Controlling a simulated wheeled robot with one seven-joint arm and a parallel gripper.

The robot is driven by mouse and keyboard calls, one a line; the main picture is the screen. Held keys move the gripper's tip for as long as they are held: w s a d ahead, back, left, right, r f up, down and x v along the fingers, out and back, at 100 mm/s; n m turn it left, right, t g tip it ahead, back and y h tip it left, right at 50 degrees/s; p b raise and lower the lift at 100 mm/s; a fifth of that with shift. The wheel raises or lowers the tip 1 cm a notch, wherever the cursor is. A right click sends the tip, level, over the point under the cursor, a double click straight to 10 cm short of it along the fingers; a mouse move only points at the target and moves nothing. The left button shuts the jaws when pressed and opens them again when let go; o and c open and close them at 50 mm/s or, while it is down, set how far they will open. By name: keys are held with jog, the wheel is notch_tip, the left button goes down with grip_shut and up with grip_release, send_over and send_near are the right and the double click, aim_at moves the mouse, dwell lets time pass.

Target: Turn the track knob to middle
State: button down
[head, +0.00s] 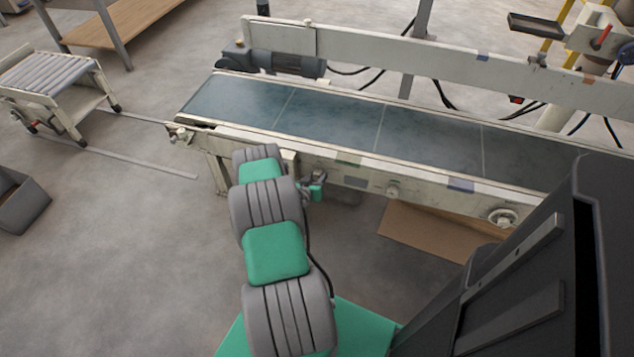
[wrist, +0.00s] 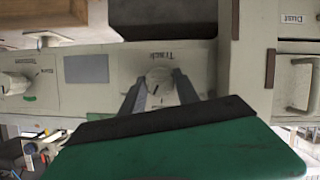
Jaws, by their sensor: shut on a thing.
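The track knob (wrist: 158,74) is a pale round knob on the cream side panel of the conveyor, beside the printed word "Track" in the wrist view. My gripper (wrist: 160,80) has one grey finger on each side of the knob and is shut on it. A small dark mark shows on the knob, but its setting cannot be read clearly. In the head view my gripper (head: 320,181) is at the near side of the conveyor (head: 330,119), and the knob is hidden there.
Another pale knob (wrist: 17,84) sits at the left of the panel in the wrist view. A panel labelled "Dust" (wrist: 296,19) with a handle (wrist: 299,88) is at the right. A roller cart (head: 58,80) stands at far left.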

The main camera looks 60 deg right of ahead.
jog(key=n+g+b, duration=0.1)
jog(key=b, duration=0.1)
jog(key=n+b, duration=0.1)
jog(key=b, duration=0.1)
jog(key=shift+f+n+g+h+b, duration=0.3)
jog(key=shift+g, duration=0.1)
jog(key=shift+r+n+b, duration=0.15)
jog(key=shift+n+b, duration=0.35)
jog(key=shift+b, duration=0.3)
jog(key=shift+r+g, duration=0.1)
jog(key=shift+g, duration=0.3)
jog(key=c, duration=0.9)
grip_release()
jog(key=shift+w, duration=0.1)
jog(key=p+v, duration=0.2)
jog(key=v, duration=0.5)
jog(key=shift+a, duration=0.4)
